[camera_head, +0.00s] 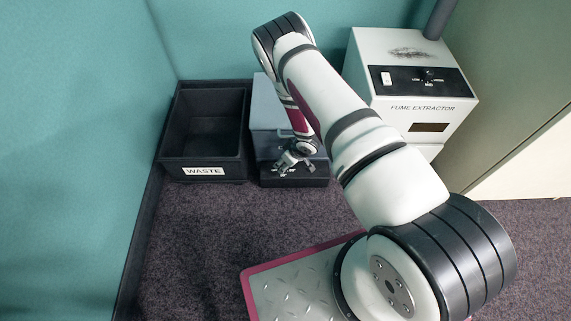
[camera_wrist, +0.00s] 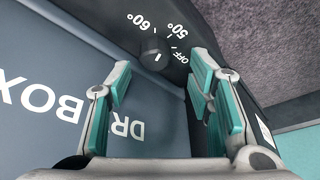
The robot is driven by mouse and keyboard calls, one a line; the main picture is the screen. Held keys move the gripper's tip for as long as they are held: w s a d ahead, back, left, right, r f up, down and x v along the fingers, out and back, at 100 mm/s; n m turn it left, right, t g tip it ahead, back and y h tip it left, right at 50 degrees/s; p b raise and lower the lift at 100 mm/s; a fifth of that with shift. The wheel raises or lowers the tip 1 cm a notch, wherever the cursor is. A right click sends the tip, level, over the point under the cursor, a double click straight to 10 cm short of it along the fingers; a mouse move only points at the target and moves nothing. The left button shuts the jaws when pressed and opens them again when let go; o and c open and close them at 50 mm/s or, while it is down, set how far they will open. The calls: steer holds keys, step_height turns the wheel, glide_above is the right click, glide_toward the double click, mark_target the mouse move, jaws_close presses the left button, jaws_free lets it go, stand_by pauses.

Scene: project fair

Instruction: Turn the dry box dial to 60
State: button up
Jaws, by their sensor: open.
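The dry box (camera_head: 268,112) is a grey box with a black front panel on the floor, partly behind my arm. In the wrist view its grey lid (camera_wrist: 60,60) reads DRY BOX upside down. In the head view my gripper (camera_head: 291,158) covers the dial.
A black WASTE bin (camera_head: 204,163) stands close to the left of the dry box. A white fume extractor (camera_head: 410,90) stands to the right, behind my arm. A teal wall is behind and left. Dark carpet (camera_head: 205,230) in front is clear.

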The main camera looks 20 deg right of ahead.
steer(key=v, duration=0.5)
steer(key=shift+d, duration=0.3)
steer(key=shift+r, duration=0.2)
